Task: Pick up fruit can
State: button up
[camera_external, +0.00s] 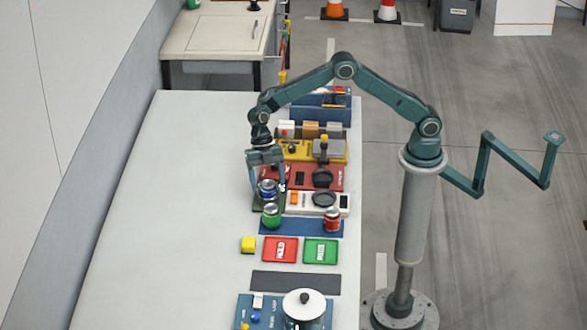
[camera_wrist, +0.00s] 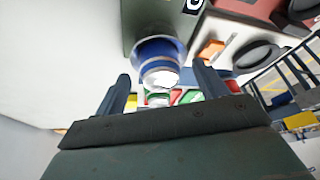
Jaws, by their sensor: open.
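Three cans show; I cannot read which one is labelled fruit. A blue can (camera_external: 267,190) stands on a dark green pad (camera_external: 257,207). In the wrist view the blue can (camera_wrist: 158,62) lies just beyond and between the open fingertips of my gripper (camera_wrist: 162,80). I cannot tell whether the fingers touch it.
A white scale-like unit (camera_external: 295,208) and a red unit (camera_external: 303,174) sit close to the right. The left of the white table (camera_external: 165,210) is clear.

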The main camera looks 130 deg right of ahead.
aim_at(267, 181)
jog(key=shift+a+f, duration=0.1)
jog(key=shift+f, duration=0.1)
jog(key=shift+c, duration=0.2)
jog(key=c, duration=1.2)
jog(key=shift+r, duration=0.15)
jog(key=shift+r, duration=4.9)
